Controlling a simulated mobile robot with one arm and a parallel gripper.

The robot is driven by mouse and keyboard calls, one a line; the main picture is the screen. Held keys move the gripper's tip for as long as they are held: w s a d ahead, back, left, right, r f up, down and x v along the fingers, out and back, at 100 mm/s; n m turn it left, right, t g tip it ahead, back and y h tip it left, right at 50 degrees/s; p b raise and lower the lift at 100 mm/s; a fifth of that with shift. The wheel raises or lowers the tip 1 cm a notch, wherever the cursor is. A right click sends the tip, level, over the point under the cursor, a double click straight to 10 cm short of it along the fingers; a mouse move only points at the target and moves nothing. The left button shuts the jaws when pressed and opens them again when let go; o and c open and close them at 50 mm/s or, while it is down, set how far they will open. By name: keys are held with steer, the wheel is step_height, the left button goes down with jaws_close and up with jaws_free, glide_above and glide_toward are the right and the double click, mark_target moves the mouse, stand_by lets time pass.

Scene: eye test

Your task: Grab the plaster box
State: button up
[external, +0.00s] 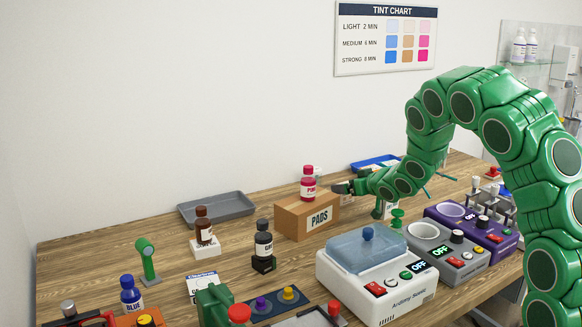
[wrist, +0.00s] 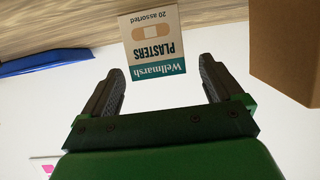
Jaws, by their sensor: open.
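The plaster box (wrist: 153,42) is a small white and teal carton reading "Wellmarsh PLASTERS", with its print upside down in the wrist view. It stands on the wooden table, just ahead of my fingertips and roughly in line with the gap, a little toward the left finger. My gripper (wrist: 161,80) is open, with nothing between its fingers. In the external view my gripper (external: 347,188) is low behind the right end of the cardboard PADS box. I cannot make out the plaster box there.
The cardboard PADS box (external: 308,217) with a pink bottle (external: 308,184) on top is close beside my gripper; a brown box side (wrist: 286,50) fills the wrist view's right. A blue tray (wrist: 45,62) is at its left. Machines, including a white one (external: 372,281), crowd the table's front.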

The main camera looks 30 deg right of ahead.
steer(key=shift+x, duration=1.65)
steer(key=shift+d, duration=0.1)
steer(key=c, duration=1)
steer(key=shift+r, duration=13.9)
